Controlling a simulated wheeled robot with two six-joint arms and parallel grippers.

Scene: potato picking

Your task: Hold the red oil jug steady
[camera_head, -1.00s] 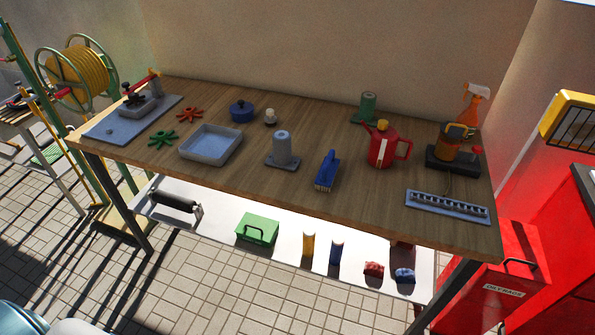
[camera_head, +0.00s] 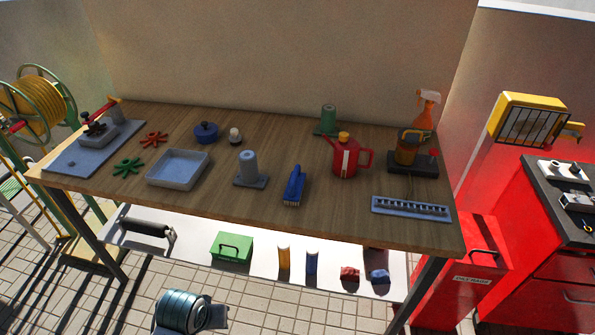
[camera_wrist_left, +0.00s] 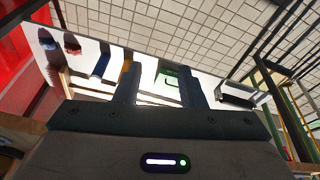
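The red oil jug (camera_head: 340,160) stands upright on the wooden workbench (camera_head: 220,205), right of the middle in the head view. It has a yellow cap, a pale stripe, a spout on the left and a handle on the right. No gripper touches it. My left gripper (camera_wrist_left: 158,75) shows in the left wrist view, its two dark fingers apart with nothing between them. The lower shelf and tiled floor lie beyond its fingers; the jug is not seen there. My right gripper is in neither view.
A blue brush (camera_head: 294,186) and a grey cylinder on a base (camera_head: 249,168) stand left of the jug. A green cylinder (camera_head: 328,119) is behind it. A dark stand (camera_head: 425,164) and a slotted blue-grey strip (camera_head: 410,208) are to its right. A red cabinet (camera_head: 470,270) stands beyond the bench.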

